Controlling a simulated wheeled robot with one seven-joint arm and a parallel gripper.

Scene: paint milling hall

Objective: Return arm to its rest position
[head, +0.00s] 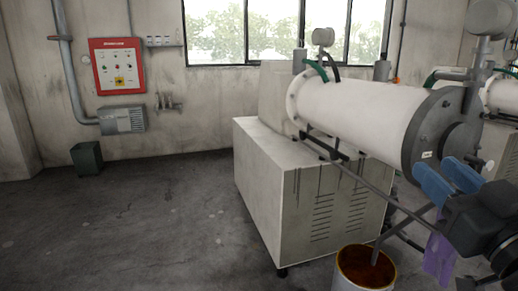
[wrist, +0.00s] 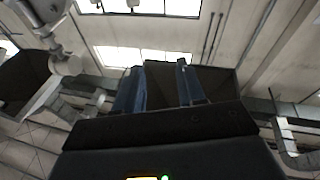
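My gripper (head: 433,166) is at the right of the head view, in front of the dark end flange of the white mill cylinder (head: 355,108). Its two blue fingers stand apart with nothing between them. In the wrist view my gripper (wrist: 160,67) also shows both blue fingers apart, pointing up past ceiling beams and windows. It holds nothing. I cannot tell how far the fingertips are from the cylinder.
The cylinder lies on a pale cabinet (head: 275,190). A bucket (head: 345,284) with orange-brown contents stands below my gripper, and a purple cloth (head: 438,260) hangs beside it. A red control panel (head: 118,66) is on the wall. Floor at left is clear, except a dark bin (head: 87,158).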

